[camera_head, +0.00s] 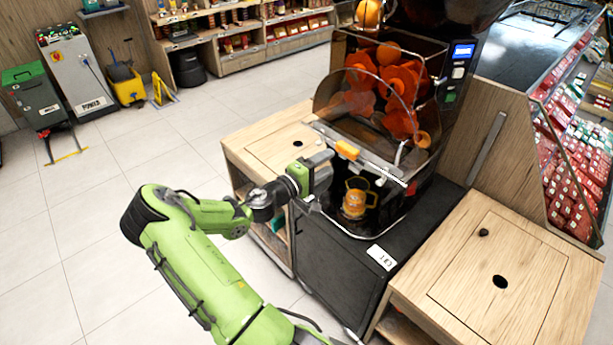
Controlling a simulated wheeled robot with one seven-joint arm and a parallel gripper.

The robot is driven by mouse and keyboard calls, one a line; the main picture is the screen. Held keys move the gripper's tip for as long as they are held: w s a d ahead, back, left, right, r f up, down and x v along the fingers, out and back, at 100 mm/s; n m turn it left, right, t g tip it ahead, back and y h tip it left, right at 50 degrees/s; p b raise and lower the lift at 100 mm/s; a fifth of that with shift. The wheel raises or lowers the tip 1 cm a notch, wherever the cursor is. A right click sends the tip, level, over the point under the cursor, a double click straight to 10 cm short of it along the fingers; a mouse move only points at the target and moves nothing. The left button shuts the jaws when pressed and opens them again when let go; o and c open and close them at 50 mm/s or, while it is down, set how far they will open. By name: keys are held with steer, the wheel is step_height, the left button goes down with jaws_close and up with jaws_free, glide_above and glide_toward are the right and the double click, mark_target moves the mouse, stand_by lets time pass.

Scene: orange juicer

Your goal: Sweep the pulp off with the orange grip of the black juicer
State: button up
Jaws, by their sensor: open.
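The black juicer (440,195) stands on a dark cabinet, with oranges and orange halves behind its clear curved cover. Its orange grip (347,149) sits on a bar below that cover. My gripper (325,179) is at the juicer's front left, just left of and below the orange grip. It is open and appears empty; its fingertips are small and partly unclear here. I cannot tell whether it touches the juicer. A jug with an orange-yellow handle (356,200) stands in the bay below the grip. I cannot make out the pulp.
Wooden counters flank the juicer, one at left (262,138) and one at right (525,260) with a dark hole. A shelf of red packages (570,165) stands at the far right. A yellow mop bucket (128,90) is at the back left. The tiled floor at left is clear.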

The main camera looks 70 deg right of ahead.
steer(key=v, duration=0.9)
